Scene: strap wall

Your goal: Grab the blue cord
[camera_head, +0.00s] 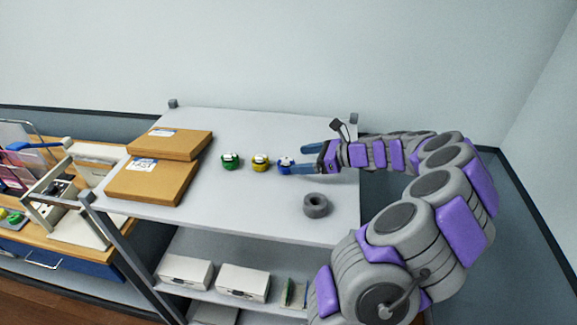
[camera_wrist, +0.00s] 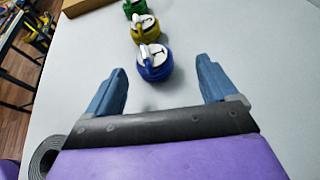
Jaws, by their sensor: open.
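The blue cord (camera_head: 285,166) is a small round bundle with a white top, on the grey shelf top in a row with a yellow one and a green one. It also shows in the wrist view (camera_wrist: 154,64), just ahead of my gripper and between the lines of its fingers, slightly left of centre. My gripper (camera_head: 298,158) is open, with its blue fingers pointing left toward the blue cord. In the wrist view my gripper (camera_wrist: 165,80) has its two fingers wide apart with nothing between them. In the head view the near fingertip is close to the blue cord; I cannot tell if they touch.
The yellow cord (camera_head: 261,163) and green cord (camera_head: 230,162) sit left of the blue one. Two cardboard boxes (camera_head: 152,181) lie on the left of the shelf top (camera_head: 270,213). A grey roll (camera_head: 316,205) lies near the front right edge. A wall stands behind.

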